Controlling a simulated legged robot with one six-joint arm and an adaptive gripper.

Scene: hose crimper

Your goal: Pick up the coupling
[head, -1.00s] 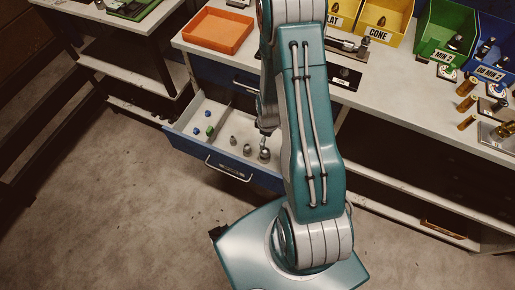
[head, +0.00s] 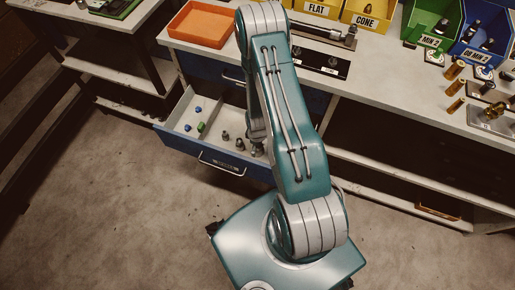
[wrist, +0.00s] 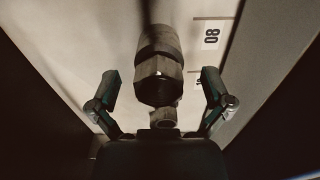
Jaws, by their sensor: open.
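A dark metal coupling (wrist: 158,72) with a hex collar lies in the drawer, seen close up in the wrist view. My gripper (wrist: 160,88) is open, with one finger on each side of the coupling and visible gaps between. A smaller round metal end (wrist: 163,117) shows just below the hex, near the palm; I cannot tell whether it belongs to the same coupling. In the head view, several metal fittings (head: 240,144) stand in a row in the open drawer (head: 172,124), and my arm hides most of the gripper.
Small blue and green pieces (head: 201,127) lie at the drawer's left. The drawer floor carries a printed "08" label (wrist: 211,36). An orange tray (head: 202,24), yellow bins (head: 368,15), a green bin (head: 428,30) and brass fittings (head: 455,88) are on the bench above.

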